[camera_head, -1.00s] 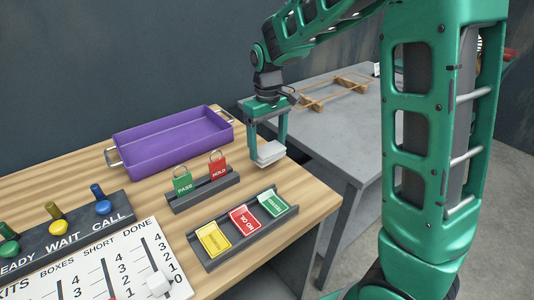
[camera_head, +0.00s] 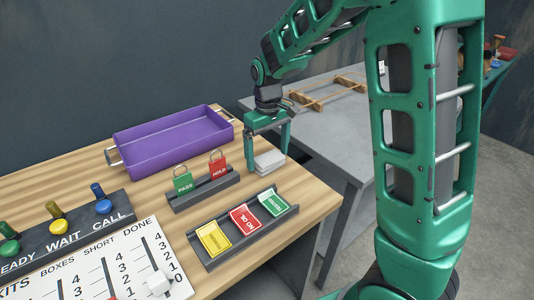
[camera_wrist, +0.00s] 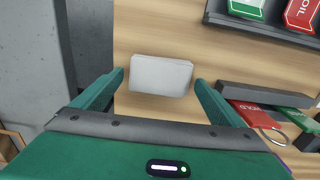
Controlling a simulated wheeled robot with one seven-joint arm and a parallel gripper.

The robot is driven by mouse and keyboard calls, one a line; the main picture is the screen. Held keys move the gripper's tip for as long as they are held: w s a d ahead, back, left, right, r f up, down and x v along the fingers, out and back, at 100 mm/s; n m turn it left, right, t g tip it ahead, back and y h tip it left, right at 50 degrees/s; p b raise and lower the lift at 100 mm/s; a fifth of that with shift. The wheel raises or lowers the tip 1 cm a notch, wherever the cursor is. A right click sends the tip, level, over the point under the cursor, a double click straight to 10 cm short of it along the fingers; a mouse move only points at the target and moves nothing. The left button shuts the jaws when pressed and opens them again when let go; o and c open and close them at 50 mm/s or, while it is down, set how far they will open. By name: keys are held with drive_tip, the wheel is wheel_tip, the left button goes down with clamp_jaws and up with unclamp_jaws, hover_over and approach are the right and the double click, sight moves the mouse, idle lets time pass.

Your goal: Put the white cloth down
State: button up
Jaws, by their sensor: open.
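The white cloth (camera_head: 269,162) is a folded, flat pad near the right edge of the wooden table. It also shows in the wrist view (camera_wrist: 160,75), lying on the wood between my fingers. My gripper (camera_head: 267,170) is over the cloth with its fingers pointing down. In the wrist view my gripper (camera_wrist: 160,82) is open, with a gap between each finger and the cloth's sides. Part of the cloth's far side is hidden by a finger in the head view.
A rack with green and red padlock tags (camera_head: 203,186) stands left of the cloth. A card holder (camera_head: 240,228) lies in front. A purple tray (camera_head: 172,141) is at the back left. A grey table (camera_head: 340,130) with a wooden frame (camera_head: 330,92) stands beyond the right edge.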

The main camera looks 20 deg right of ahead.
sight(268, 157)
wheel_tip(268, 157, up, 12)
idle(0.5)
drive_tip(key=shift+r, duration=0.1)
drive_tip(key=s+d+f+m, duration=0.2)
drive_tip(key=s+d, duration=0.3)
drive_tip(key=s, duration=0.5)
drive_tip(key=s+d+f+m, duration=0.2)
drive_tip(key=s+d+m, duration=0.2)
drive_tip(key=s, duration=0.7)
drive_tip(key=s+d+f+m, duration=0.2)
drive_tip(key=s+d+m, duration=0.2)
drive_tip(key=s+d, duration=0.4)
drive_tip(key=shift+s+d, duration=0.2)
drive_tip(key=shift+s, duration=1.05)
